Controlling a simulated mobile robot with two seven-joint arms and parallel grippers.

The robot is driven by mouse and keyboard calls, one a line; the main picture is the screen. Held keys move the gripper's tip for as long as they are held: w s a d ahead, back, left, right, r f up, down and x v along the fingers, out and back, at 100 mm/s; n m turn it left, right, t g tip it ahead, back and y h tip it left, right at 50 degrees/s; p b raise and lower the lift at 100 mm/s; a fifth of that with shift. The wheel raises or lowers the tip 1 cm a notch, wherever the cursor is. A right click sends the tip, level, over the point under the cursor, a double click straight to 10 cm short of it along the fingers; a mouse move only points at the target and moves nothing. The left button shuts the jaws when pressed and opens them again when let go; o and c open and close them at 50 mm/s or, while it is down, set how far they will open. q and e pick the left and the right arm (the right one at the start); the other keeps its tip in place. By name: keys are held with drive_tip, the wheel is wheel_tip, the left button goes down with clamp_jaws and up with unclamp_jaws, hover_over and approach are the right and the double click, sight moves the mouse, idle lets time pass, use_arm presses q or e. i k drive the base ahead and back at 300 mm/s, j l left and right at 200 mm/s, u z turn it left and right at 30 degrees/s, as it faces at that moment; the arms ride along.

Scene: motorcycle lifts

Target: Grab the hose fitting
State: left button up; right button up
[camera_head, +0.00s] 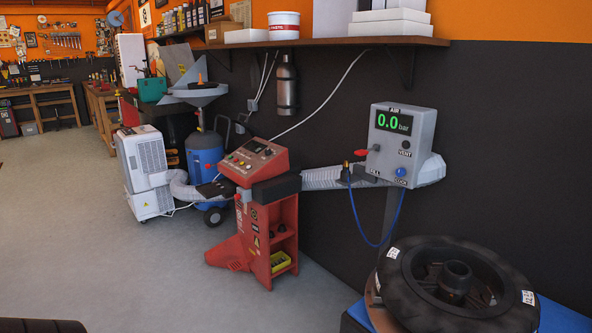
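A grey air box (403,144) with a green display reading 0.0 bar is at the right, against the dark wall. It has a red handle (361,153), a black knob labelled VENT and a blue knob (401,172). A thin blue hose (378,245) hangs in a loop below the box. Its left end rises to a small dark hose fitting (346,173), which looks upright just left of the box; how it is held is too small to tell. Neither of my grippers is in view.
A tyre on a rim (455,285) lies flat on a blue stand at the lower right, below the hose. A red machine (265,215) stands left of the box. A shelf (350,41) runs above. The grey floor (90,240) at the left is clear.

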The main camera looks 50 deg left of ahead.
sight(346, 166)
drive_tip(key=u, duration=1.2)
drive_tip(key=k, duration=0.5)
drive_tip(key=k+z, duration=0.15)
drive_tip(key=z, duration=2.1)
drive_tip(key=j, duration=1.15)
drive_tip(key=k+j+z, duration=0.1)
drive_tip(key=j, duration=1.1)
